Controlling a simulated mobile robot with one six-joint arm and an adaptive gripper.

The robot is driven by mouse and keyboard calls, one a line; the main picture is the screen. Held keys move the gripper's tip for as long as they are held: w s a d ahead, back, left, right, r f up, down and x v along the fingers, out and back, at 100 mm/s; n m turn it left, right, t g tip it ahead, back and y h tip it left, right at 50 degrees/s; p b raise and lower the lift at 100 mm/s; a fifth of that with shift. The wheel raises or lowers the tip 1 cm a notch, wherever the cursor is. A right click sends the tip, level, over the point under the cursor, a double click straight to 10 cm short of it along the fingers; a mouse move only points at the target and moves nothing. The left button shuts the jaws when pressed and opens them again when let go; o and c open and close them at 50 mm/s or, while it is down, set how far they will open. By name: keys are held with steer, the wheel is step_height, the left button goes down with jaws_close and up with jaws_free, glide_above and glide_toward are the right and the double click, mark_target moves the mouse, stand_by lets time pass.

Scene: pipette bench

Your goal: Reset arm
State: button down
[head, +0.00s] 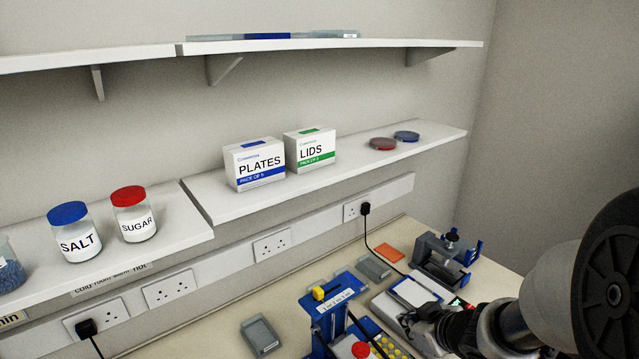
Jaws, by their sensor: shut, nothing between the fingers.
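My gripper (410,319) is at the lower right of the head view, at the end of my grey and black arm, and points left. It is shut and holds nothing. It is over the bench beside a white-topped device (414,291) and hides part of what lies behind it. I cannot tell whether it touches anything.
A blue stand (333,303) with a yellow knob and a blue clamp-like device (440,259) stand close by. A grey tray (261,336) and an orange square (390,252) lie on the bench (215,325). Shelves above hold jars, boxes (255,164) and dishes.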

steer(key=s+d+r+m+g+h+b, duration=0.1)
steer(key=s+d+r+m+h+b, duration=0.2)
steer(key=s+m+h+b, duration=0.5)
steer(key=s+a+f+n+g+y+b, duration=0.1)
steer(key=s+a+f+y+b, duration=0.1)
steer(key=s, duration=0.6)
steer(key=s+a+f+n+g+y+b, duration=0.1)
steer(key=s+a+g+y+b, duration=0.1)
steer(key=s+a, duration=0.5)
steer(key=shift+s+a+f+y, duration=0.3)
steer(key=shift+s+y, duration=0.3)
steer(key=shift+y, duration=0.3)
